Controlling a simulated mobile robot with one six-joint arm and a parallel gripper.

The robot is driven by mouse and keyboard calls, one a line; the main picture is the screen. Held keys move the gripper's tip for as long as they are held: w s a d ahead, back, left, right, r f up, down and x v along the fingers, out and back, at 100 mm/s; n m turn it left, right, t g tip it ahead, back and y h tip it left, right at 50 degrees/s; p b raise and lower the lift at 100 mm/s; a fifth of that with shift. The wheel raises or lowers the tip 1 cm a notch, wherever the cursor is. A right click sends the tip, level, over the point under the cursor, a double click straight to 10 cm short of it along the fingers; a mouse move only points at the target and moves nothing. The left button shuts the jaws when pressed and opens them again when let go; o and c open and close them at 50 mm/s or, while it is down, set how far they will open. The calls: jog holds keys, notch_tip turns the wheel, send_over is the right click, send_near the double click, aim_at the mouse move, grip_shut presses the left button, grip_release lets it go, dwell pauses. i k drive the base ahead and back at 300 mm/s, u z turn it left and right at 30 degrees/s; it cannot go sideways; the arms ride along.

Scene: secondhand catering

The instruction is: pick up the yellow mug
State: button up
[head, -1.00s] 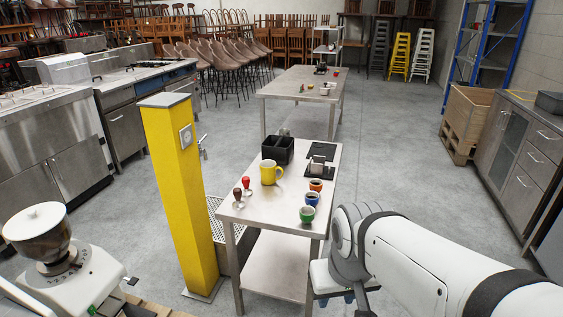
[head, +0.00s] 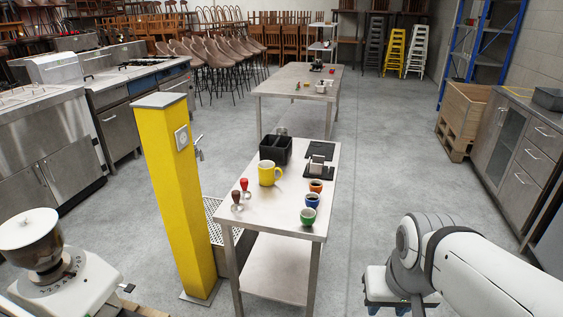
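The yellow mug (head: 266,174) stands upright on the near steel table (head: 270,207), with its handle toward the right. It is just in front of a black box-shaped container (head: 275,150). My gripper (head: 398,303) is at the bottom right of the head view, to the right of the table and well apart from the mug. Its fingers are cut off by the lower edge, so I cannot see whether it is open or shut.
Orange (head: 316,186), blue (head: 312,200) and green (head: 308,217) cups line the table's right side. Two tampers, one red-handled (head: 244,184) and one brown-handled (head: 236,197), stand at the left. A yellow post (head: 175,195) rises left of the table. Open floor lies to the right.

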aim_at(270, 174)
jog(key=u, duration=0.05)
jog(key=i, duration=1.65)
jog(key=z, duration=0.1)
